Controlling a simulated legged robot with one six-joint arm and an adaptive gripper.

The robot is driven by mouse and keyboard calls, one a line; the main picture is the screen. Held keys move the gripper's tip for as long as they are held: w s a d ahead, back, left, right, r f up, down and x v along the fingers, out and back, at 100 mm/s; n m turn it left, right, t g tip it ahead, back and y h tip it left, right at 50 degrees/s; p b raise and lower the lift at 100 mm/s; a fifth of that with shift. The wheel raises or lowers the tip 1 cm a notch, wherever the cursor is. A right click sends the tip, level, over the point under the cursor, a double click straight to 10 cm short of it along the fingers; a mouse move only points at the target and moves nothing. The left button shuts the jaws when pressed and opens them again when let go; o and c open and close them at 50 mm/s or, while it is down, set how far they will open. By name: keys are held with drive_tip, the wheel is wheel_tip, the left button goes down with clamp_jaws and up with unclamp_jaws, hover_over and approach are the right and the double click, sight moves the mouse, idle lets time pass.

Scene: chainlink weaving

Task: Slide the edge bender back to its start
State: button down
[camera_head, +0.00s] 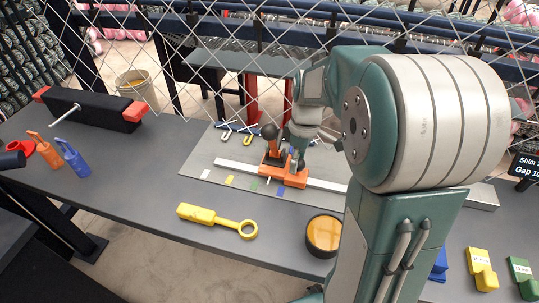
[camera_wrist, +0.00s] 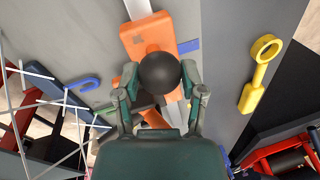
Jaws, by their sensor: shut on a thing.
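The edge bender (camera_head: 283,178) is an orange carriage on a silver rail (camera_head: 235,167) that lies across a grey plate. Its orange block also shows in the wrist view (camera_wrist: 146,36). A black ball knob (camera_wrist: 160,73) stands up from it. My gripper (camera_wrist: 160,84) has one finger on each side of this knob and is shut on it. In the head view my gripper (camera_head: 296,158) is over the carriage, and my arm hides the rail's right part. Coloured marks, including a yellow one (camera_head: 230,180) and a green one (camera_head: 254,184), line the plate in front of the rail.
A yellow ring-ended tool (camera_head: 215,219) and a round orange-topped black container (camera_head: 323,235) are on the table in front. Blue and yellow hooks (camera_head: 245,138) lie behind the rail. A wire mesh rises behind. A black box with red ends (camera_head: 93,108) sits left.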

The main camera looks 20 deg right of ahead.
drive_tip(key=s+d, duration=0.2)
drive_tip(key=d, duration=0.1)
drive_tip(key=s+d, duration=0.4)
drive_tip(key=d, duration=0.1)
drive_tip(key=shift+s+d+f, duration=0.1)
drive_tip(key=shift+s+d, duration=0.2)
drive_tip(key=shift+d, duration=0.05)
drive_tip(key=c, duration=0.5)
unclamp_jaws()
drive_tip(key=shift+c, duration=0.2)
drive_tip(key=o, duration=0.3)
drive_tip(key=shift+d, duration=0.15)
drive_tip(key=shift+o, duration=0.2)
drive_tip(key=shift+d, duration=0.15)
